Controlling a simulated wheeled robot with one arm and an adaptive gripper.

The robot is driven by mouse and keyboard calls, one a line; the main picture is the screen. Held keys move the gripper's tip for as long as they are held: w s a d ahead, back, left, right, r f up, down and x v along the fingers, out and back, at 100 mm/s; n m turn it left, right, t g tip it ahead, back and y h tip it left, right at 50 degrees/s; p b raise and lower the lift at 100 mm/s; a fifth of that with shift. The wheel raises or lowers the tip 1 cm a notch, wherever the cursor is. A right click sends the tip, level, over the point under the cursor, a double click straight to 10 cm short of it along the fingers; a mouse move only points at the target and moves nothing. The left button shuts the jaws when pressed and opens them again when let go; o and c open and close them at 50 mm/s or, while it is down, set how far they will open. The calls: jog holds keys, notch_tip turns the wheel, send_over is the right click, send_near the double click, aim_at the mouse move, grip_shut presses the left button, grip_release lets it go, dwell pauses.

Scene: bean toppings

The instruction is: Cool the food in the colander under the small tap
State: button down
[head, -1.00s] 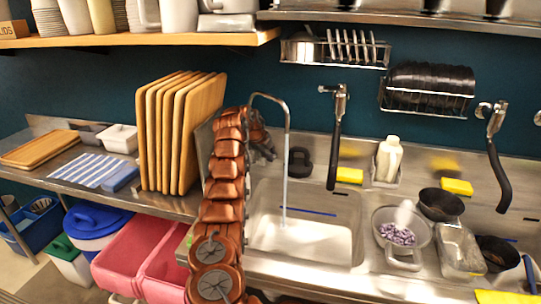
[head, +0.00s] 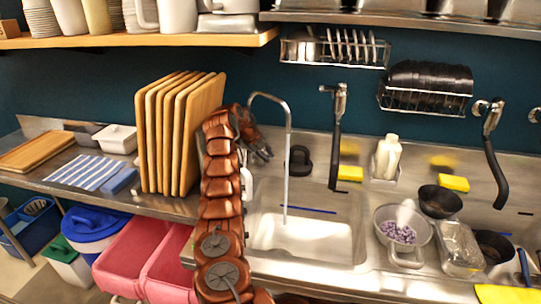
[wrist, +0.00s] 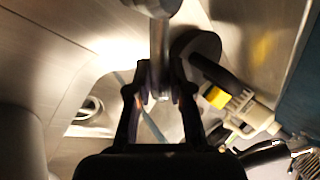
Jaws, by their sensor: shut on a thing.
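The colander (head: 387,217) holds purple beans (head: 398,233) and stands on the steel counter right of the sink, with a pale wisp above it. The small tap (head: 270,94) arches over the left part of the sink (head: 330,235). A thin pale line, which looks like running water, drops from its spout into the basin. My gripper (head: 265,155) is beside the tap, well left of the colander. In the wrist view my gripper (wrist: 160,92) is shut on a grey metal rod (wrist: 159,50), which looks like part of the tap.
A black round object (head: 300,160), a sponge (head: 350,173) and a white bottle (head: 387,157) stand behind the sink. A black bowl (head: 440,201) and a clear tray (head: 460,247) crowd the colander's right side. Wooden boards (head: 180,130) stand left of my arm.

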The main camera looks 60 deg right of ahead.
jog(key=shift+w, duration=0.1)
jog(key=c, duration=1)
grip_release()
jog(key=shift+c, duration=0.2)
jog(key=v, duration=0.7)
jog(key=shift+r, duration=0.2)
